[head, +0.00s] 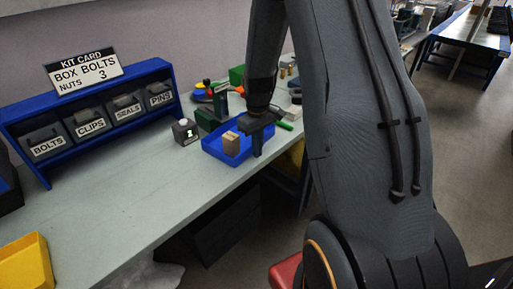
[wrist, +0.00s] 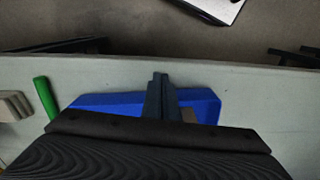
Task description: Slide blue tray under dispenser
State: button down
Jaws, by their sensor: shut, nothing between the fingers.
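The blue tray (head: 212,146) lies on the workbench with a small tan block (head: 231,141) inside it. My gripper (head: 257,153) is shut and empty, pointing down at the tray's right side in the head view; I cannot tell whether it touches the tray. In the wrist view the shut fingers (wrist: 160,78) overlap the blue tray (wrist: 90,103), and my wrist hides much of it. A dark green upright device (head: 209,119), which may be the dispenser, stands just behind the tray. My arm hides part of that area.
A blue rack of labelled bins (head: 90,118) stands at the back left. The bench (head: 120,205) is clear in front of the rack.

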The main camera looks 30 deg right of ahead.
notch_tip(320, 180, up, 10)
jog(key=s+b, duration=0.2)
jog(key=shift+s+d, duration=0.4)
